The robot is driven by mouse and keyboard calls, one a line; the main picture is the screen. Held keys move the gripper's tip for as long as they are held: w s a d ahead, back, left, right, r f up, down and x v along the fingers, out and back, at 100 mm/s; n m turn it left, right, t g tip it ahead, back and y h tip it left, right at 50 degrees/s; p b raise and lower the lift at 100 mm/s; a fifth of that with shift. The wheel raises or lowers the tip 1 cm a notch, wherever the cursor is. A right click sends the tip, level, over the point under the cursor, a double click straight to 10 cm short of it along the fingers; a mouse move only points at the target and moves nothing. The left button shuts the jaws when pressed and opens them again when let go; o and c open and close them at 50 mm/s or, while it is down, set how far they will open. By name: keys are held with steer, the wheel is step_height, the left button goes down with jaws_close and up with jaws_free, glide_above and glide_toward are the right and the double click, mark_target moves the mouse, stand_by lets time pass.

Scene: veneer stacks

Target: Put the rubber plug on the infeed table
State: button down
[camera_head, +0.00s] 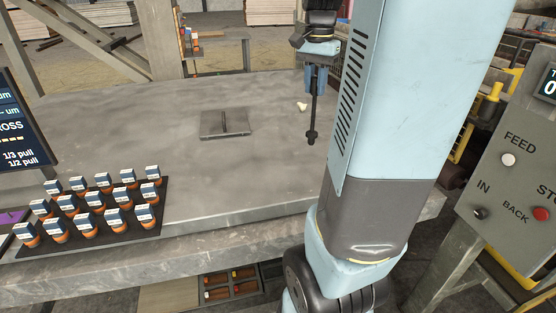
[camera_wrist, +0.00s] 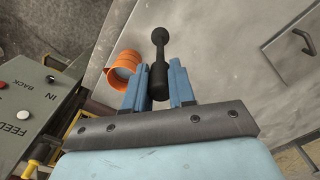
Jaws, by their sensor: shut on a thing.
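My gripper (camera_head: 316,80) points down over the right part of the grey table (camera_head: 270,165), which I take to be the infeed table. It is shut on a black, dumbbell-shaped piece (camera_head: 312,125), which looks like the rubber plug.
A metal plate with a raised bar (camera_head: 224,124) lies mid-table. An orange cylinder (camera_wrist: 124,65) shows beside the fingers. A control panel (camera_head: 510,175) stands right.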

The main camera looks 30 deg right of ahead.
steer(key=shift+a+f, duration=0.1)
steer(key=shift+f, duration=0.2)
steer(key=w+a+f, duration=0.2)
steer(key=w+f, duration=1)
steer(key=w, duration=0.1)
steer(key=shift+w+f, duration=0.25)
steer(key=shift+f, duration=0.25)
steer(key=c, duration=0.9)
jaws_free()
steer(key=shift+c, duration=0.2)
